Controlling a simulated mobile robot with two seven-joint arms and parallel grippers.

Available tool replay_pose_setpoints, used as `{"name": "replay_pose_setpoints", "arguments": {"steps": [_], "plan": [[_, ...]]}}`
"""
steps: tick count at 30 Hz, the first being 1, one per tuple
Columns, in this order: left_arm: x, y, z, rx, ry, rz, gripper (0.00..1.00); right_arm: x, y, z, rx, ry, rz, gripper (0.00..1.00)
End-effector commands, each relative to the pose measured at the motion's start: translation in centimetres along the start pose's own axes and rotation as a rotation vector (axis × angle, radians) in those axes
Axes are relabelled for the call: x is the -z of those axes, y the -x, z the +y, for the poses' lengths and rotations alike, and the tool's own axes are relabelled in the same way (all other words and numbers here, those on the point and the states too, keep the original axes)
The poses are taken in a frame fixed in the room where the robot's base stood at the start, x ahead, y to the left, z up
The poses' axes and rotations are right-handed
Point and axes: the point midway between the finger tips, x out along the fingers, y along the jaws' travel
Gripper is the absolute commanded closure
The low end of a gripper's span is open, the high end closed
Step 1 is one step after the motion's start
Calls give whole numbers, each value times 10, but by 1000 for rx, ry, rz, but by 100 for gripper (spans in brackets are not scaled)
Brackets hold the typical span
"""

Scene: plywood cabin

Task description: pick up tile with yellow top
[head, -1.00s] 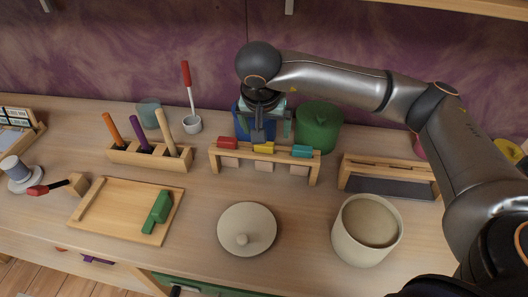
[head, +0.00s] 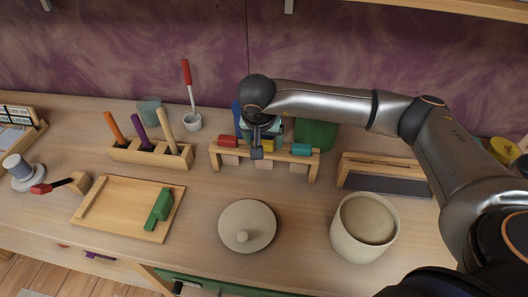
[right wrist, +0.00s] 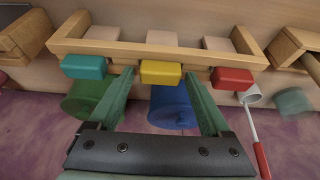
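The tile with the yellow top (head: 268,146) sits in the middle of a wooden rack (head: 217,162), between a red-topped tile (head: 228,141) and a teal-topped tile (head: 302,150). In the right wrist view the yellow top (right wrist: 160,72) lies between the fingertips of my right gripper (right wrist: 160,78), with the teal top (right wrist: 83,67) to the left and the red top (right wrist: 232,79) to the right. My right gripper (head: 259,150) is open, its green fingers on either side of the yellow top with small gaps. In the head view it partly hides the tile. My left gripper is not in view.
A green pot (head: 317,134) and a mostly hidden blue container (right wrist: 172,106) stand behind the rack. A peg holder (head: 150,157) is to the left and a dark-fronted wooden stand (head: 388,186) to the right. A round lid (head: 247,227) and a cream pot (head: 364,228) are in front.

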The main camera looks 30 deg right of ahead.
Motion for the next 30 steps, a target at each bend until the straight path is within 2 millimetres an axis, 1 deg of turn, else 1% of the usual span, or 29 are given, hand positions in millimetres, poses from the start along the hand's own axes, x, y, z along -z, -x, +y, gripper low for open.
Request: {"name": "replay_pose_setpoints", "arguments": {"steps": [1,2,15,23,26,30], "plan": [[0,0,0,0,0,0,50,0,0,0,0,0,0,25],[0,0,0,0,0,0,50,0,0,0,0,0,0,28],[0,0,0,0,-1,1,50,0,0,0,0,0,0,78],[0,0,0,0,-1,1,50,2,3,0,1,-1,2,78],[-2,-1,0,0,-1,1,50,6,12,-1,4,-2,3,78],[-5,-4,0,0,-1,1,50,16,37,-1,5,-2,6,78]]}}
